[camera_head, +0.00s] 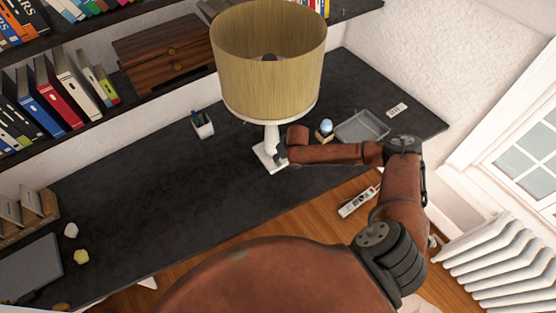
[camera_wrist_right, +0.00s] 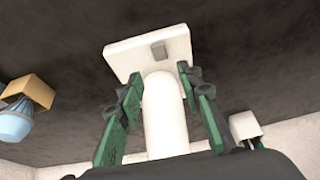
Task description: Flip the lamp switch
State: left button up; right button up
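The lamp has a wide yellow-tan shade (camera_head: 268,75), a white stem (camera_wrist_right: 165,120) and a square white base (camera_head: 266,160) on a dark desk. The wrist view shows a small grey block, which looks like the switch (camera_wrist_right: 158,50), on top of the base (camera_wrist_right: 125,58) beyond the stem. My right gripper (camera_wrist_right: 162,78) is open, with its green-padded fingers on either side of the stem and gaps visible. In the head view my right gripper (camera_head: 281,154) is at the lamp's lower stem, its fingers mostly hidden. My left gripper is out of view.
A blue ball on a wooden stand (camera_head: 325,130), a grey tray (camera_head: 362,127) and a white remote-like item (camera_head: 397,109) lie right of the lamp. A pen cup (camera_head: 203,125) stands left. Shelves with books run behind. The desk's left middle is clear.

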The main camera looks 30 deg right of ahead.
aim_at(278, 162)
jog(key=x, duration=0.7)
jog(key=shift+a+f, duration=0.1)
jog(key=shift+f, duration=0.1)
jog(key=shift+c, duration=0.5)
grip_shut()
